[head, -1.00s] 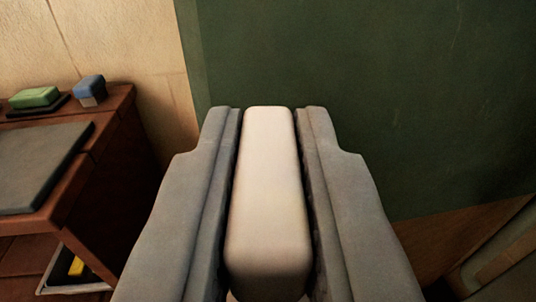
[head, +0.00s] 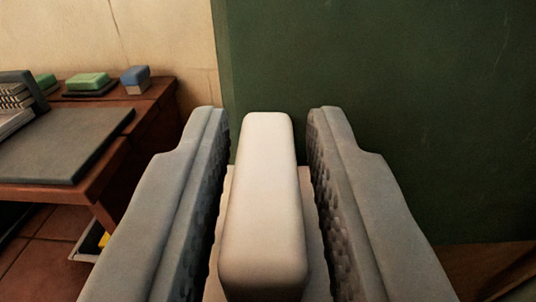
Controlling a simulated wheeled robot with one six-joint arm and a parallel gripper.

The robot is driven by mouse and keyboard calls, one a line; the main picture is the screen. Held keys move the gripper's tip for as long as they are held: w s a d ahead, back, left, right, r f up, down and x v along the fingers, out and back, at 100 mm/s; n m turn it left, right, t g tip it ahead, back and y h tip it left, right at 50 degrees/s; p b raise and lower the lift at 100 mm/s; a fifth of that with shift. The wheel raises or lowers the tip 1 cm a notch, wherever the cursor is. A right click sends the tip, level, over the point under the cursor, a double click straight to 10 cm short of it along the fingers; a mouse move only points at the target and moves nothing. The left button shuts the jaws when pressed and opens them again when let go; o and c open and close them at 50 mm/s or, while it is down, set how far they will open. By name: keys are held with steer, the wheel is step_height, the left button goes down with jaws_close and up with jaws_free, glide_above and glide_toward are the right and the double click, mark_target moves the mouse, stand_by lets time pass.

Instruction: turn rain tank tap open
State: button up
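A white, rounded bar (head: 264,205), seemingly the tap's lever, lies lengthwise between the two grey fingers of my gripper (head: 267,115). The fingers are open, with a gap on each side of the bar. The large dark green surface (head: 400,90) behind appears to be the rain tank. The tap's spout and body are hidden.
On the left stands a brown wooden table (head: 160,100) with a dark grey board (head: 65,145), a green block (head: 87,82) and a blue-and-white block (head: 135,79). A white tray (head: 85,245) sits lower down. A tan wall is behind.

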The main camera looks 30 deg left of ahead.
steer(key=shift+o, duration=0.9)
steer(key=v, duration=1.7)
steer(key=shift+s, duration=0.2)
steer(key=shift+w+d, duration=0.1)
